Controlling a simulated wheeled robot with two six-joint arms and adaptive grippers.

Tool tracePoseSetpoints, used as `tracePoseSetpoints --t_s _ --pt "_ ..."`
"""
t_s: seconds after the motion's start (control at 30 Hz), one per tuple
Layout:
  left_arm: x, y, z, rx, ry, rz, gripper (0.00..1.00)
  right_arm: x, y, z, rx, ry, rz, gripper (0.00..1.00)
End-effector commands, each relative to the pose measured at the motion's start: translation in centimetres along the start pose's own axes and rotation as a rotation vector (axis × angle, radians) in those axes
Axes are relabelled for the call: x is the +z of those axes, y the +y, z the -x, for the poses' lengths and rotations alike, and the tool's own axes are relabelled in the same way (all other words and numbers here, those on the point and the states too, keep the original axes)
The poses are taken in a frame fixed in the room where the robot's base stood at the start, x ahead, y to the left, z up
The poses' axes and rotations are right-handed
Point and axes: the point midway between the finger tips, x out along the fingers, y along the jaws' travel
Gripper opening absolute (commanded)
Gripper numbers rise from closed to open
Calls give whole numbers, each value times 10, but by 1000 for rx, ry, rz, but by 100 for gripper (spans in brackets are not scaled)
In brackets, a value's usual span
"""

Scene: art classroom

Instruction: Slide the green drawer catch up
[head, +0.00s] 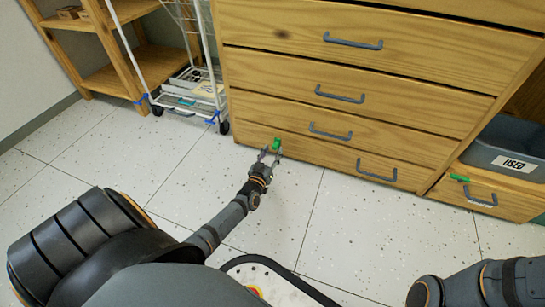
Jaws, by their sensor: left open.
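A small green catch (277,144) sits on the front of the wooden drawer unit, at the lower left on the bottom drawer (330,150). My left gripper (269,154) is open, with its fingertips close beside and just below this catch. I cannot tell whether they touch it. A second green catch (460,178) lies flat at the top of a small drawer (500,195) on the right. My right arm shows at the bottom right, but its gripper is out of view.
Several wide drawers with grey handles (353,42) fill the unit. A grey bin labelled USED (508,146) stands in the right opening. A white wire cart (205,75) and a wooden shelf (125,70) stand at left. The speckled tile floor (350,225) in front is clear.

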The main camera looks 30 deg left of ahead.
Motion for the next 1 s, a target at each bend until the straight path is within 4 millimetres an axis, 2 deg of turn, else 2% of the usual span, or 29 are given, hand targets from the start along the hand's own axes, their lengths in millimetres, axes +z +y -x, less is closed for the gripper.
tracePoseSetpoints --t_s 0.1,0.37,0.7,1.0 --pt "1 0 -8 0 0 0 45 -2 1 5 0 0 1 0" --pt "-1 0 -10 0 -1 -1 45 -2 1 4 0 1 1 0" --pt "-1 0 -9 0 0 -1 0 -2 1 4 0 1 1 0" --pt "-1 0 -9 0 0 -1 0 -2 1 4 0 1 1 0"
